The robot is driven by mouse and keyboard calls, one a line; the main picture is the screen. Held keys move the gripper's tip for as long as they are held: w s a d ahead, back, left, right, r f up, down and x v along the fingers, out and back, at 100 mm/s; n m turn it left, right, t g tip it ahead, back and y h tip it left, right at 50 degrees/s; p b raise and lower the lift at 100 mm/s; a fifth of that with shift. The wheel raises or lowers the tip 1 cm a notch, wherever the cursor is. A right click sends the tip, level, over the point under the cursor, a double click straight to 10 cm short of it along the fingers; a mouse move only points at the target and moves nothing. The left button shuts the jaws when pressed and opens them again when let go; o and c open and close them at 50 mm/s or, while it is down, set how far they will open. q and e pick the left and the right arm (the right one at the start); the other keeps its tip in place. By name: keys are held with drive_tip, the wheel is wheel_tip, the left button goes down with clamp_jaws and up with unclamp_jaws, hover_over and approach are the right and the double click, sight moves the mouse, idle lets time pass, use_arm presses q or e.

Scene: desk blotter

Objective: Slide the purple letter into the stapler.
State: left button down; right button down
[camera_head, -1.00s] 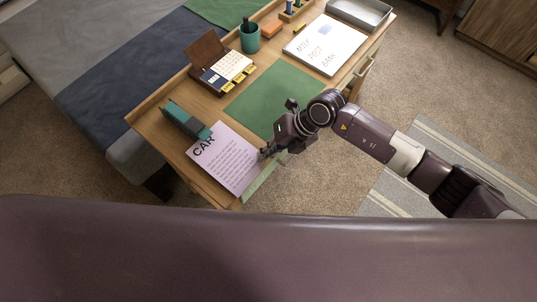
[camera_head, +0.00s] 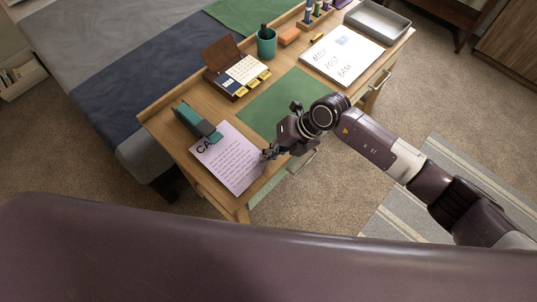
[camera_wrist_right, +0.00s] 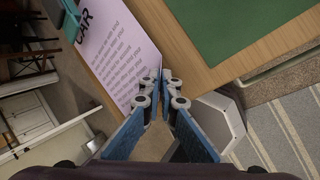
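The purple letter (camera_head: 232,162) lies on the desk near its left end, headed "CAR" in dark print. The dark and teal stapler (camera_head: 187,115) stands at the letter's upper left edge, and its teal front end covers part of the heading. Both also show in the right wrist view, the letter (camera_wrist_right: 112,45) and a bit of the stapler (camera_wrist_right: 70,12). My right gripper (camera_head: 269,153) is at the letter's right edge, opposite the stapler. In the wrist view its fingertips (camera_wrist_right: 163,80) are close together with the letter's edge between them. My left gripper is out of view.
A green blotter (camera_head: 285,103) covers the desk's middle. Behind are a wooden card box (camera_head: 225,52), a teal pen cup (camera_head: 266,42) and an orange block (camera_head: 289,37). A white paper pad (camera_head: 342,55) and a grey tray (camera_head: 378,20) are at the right.

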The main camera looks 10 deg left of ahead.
drive_tip(key=c, duration=2.7)
unclamp_jaws()
drive_tip(key=o, duration=0.6)
drive_tip(key=v, duration=1.2)
